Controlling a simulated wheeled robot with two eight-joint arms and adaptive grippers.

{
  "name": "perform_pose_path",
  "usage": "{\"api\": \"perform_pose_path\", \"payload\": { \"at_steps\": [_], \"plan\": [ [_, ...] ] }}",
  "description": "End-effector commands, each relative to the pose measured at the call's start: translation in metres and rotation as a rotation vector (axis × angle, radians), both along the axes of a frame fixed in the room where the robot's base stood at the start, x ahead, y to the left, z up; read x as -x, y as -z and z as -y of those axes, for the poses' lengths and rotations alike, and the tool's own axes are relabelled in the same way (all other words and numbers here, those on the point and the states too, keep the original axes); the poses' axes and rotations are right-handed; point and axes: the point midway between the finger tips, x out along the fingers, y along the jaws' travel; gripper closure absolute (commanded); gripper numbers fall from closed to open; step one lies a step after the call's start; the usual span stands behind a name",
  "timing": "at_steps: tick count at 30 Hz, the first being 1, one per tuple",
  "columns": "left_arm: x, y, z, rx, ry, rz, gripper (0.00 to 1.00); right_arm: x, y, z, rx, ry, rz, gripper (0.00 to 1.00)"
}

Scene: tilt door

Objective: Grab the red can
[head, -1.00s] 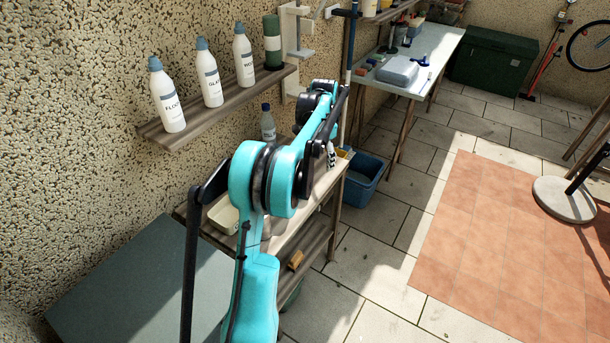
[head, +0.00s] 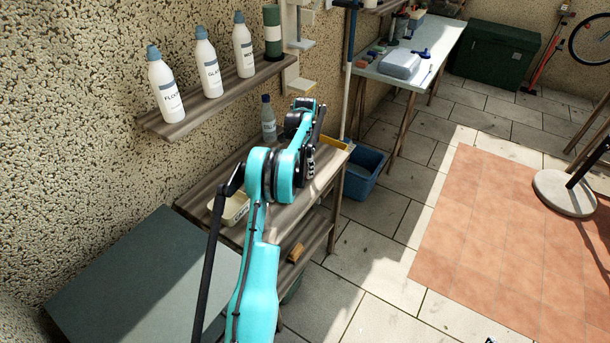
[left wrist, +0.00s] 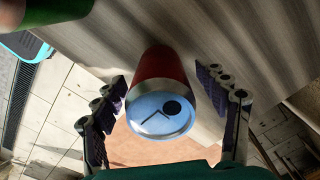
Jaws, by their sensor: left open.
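In the left wrist view, the red can (left wrist: 158,66) stands on the wooden bench top with its pale lid facing the camera. My left gripper (left wrist: 160,90) is open, with one finger on each side of the can's near end. Gaps show between both fingers and the can. In the head view my arm reaches over the bench and hides the can, and my left gripper is mostly hidden behind the arm links. I do not make out my right gripper.
A green object (left wrist: 55,12) is close at the wrist view's upper left. The wooden bench (head: 210,190) bears a cream tub (head: 235,210) and a grey bottle (head: 268,120). A shelf (head: 190,122) with white bottles hangs above. A blue bin (head: 362,175) stands beyond the bench.

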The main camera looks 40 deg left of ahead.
Motion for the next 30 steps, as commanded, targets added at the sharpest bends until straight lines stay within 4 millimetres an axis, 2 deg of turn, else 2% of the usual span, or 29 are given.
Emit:
{"api": "perform_pose_path", "payload": {
  "at_steps": [2, 8, 14, 25, 30],
  "plan": [
    [0.000, 0.009, 0.000, 0.000, -0.001, 0.000, 0.27, 0.000, 0.004, 0.000, 0.000, 0.000, 0.000, 0.60],
    [0.000, 0.008, 0.000, 0.000, -0.001, 0.000, 0.27, 0.000, 0.002, 0.000, 0.000, 0.000, 0.000, 0.60],
    [0.000, 0.008, 0.000, 0.000, -0.001, 0.000, 0.77, 0.000, 0.002, 0.000, 0.000, 0.000, 0.000, 0.60],
    [0.000, 0.007, 0.000, 0.000, -0.001, 0.000, 0.77, 0.000, 0.002, 0.000, 0.000, 0.000, 0.000, 0.60],
    [0.000, -0.004, 0.000, 0.000, -0.001, 0.000, 0.77, 0.000, -0.003, 0.000, 0.000, 0.000, 0.000, 0.60]
  ]
}}
